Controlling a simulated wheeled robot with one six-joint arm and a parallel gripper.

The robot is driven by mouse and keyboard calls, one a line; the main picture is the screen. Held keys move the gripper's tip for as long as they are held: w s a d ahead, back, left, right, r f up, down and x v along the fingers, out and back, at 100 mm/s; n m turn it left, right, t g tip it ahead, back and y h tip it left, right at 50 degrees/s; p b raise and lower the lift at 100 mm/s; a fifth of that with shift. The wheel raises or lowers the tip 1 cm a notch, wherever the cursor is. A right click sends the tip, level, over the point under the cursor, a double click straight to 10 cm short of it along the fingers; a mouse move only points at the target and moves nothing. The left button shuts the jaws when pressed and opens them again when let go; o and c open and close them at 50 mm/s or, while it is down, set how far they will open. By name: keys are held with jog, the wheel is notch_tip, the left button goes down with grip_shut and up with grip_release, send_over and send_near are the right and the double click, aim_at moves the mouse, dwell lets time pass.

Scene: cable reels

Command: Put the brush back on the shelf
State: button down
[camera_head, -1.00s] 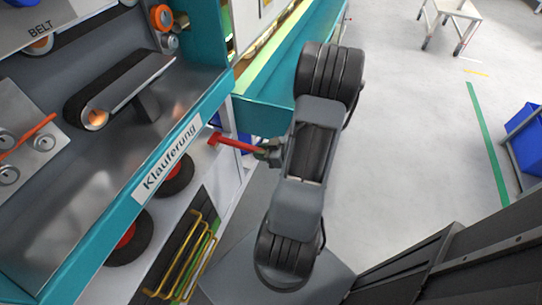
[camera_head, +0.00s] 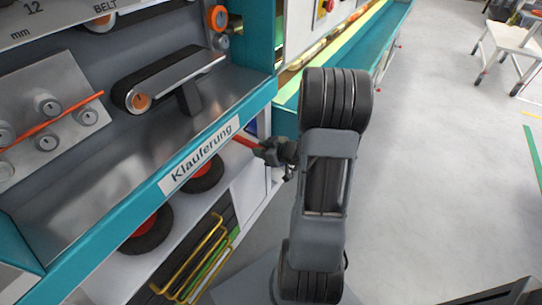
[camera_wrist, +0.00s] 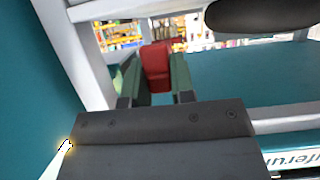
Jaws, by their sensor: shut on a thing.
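My gripper (camera_head: 270,150) is shut on a red thing, which I take to be the brush (camera_head: 243,140). In the head view its thin red handle points left from the jaws, at the teal front edge of the shelf (camera_head: 215,142). That edge bears a label reading roughly "Klauferung". The wrist view shows the red block-like part of the brush (camera_wrist: 156,66) between the two greenish fingers of my gripper (camera_wrist: 153,78). The bristles are not clear. I cannot tell whether the brush touches the shelf.
A small belt unit (camera_head: 165,80) stands on the metal shelf surface, beside a plate with knobs and an orange strip (camera_head: 52,125). Dark reels with red hubs (camera_head: 150,230) and yellow wire handles (camera_head: 205,255) are below. Open floor (camera_head: 440,180) lies right, with a white stool (camera_head: 515,45).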

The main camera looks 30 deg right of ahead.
aim_at(250, 142)
jog(key=w+a, duration=0.1)
jog(key=w, duration=0.1)
jog(key=w+a+b, duration=0.1)
jog(key=w, duration=0.1)
jog(key=w+a+b, duration=0.1)
jog(key=w, duration=0.1)
jog(key=shift+w+f, duration=0.1)
jog(key=shift+w, duration=0.25)
jog(key=shift+f+b, duration=0.9)
jog(key=shift+f, duration=0.3)
jog(key=c, duration=0.9)
grip_release()
